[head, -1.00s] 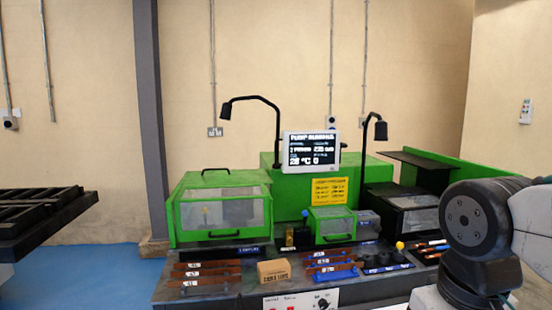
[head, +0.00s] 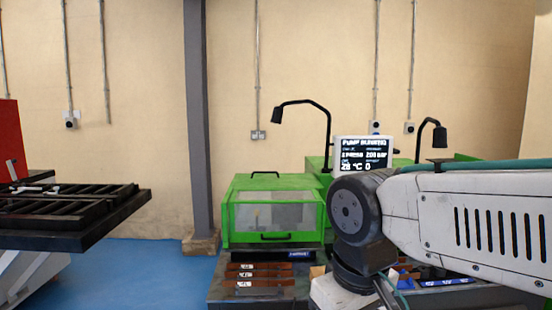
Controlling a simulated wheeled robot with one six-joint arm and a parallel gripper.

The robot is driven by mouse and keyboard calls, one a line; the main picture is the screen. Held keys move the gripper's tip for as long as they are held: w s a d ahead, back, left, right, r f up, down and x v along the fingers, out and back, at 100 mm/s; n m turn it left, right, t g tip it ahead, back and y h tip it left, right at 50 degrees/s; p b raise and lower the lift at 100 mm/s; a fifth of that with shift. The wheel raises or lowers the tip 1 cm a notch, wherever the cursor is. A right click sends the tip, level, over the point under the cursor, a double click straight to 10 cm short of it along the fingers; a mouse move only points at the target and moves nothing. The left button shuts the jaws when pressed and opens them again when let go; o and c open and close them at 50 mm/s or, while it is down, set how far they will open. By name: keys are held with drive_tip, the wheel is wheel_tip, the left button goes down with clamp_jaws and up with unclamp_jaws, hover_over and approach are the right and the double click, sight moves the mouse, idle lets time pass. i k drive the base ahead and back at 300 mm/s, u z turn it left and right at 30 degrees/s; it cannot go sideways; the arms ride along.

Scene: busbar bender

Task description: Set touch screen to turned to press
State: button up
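The touch screen (head: 363,151) is a white-framed panel with a dark display and white text. It stands above the green busbar machine (head: 318,165), right of the middle in the head view. Its face is turned toward my camera, and its lower right part is hidden behind my arm. My arm reaches in from the right edge across the front of the machine. My gripper is not in view, so whether it is open or shut does not show.
A green cabinet with a clear window (head: 272,215) stands left of my arm. Copper-brown bars (head: 258,274) lie on the bench before it. Two black lamps (head: 278,115) rise behind. A grey column (head: 196,120) and a dark slatted table (head: 70,212) stand left, with blue floor between.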

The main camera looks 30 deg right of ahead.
sight(351, 154)
drive_tip(key=u, duration=0.25)
drive_tip(key=i, duration=0.75)
drive_tip(key=z, duration=0.6)
drive_tip(key=i, duration=0.6)
drive_tip(key=z, duration=0.5)
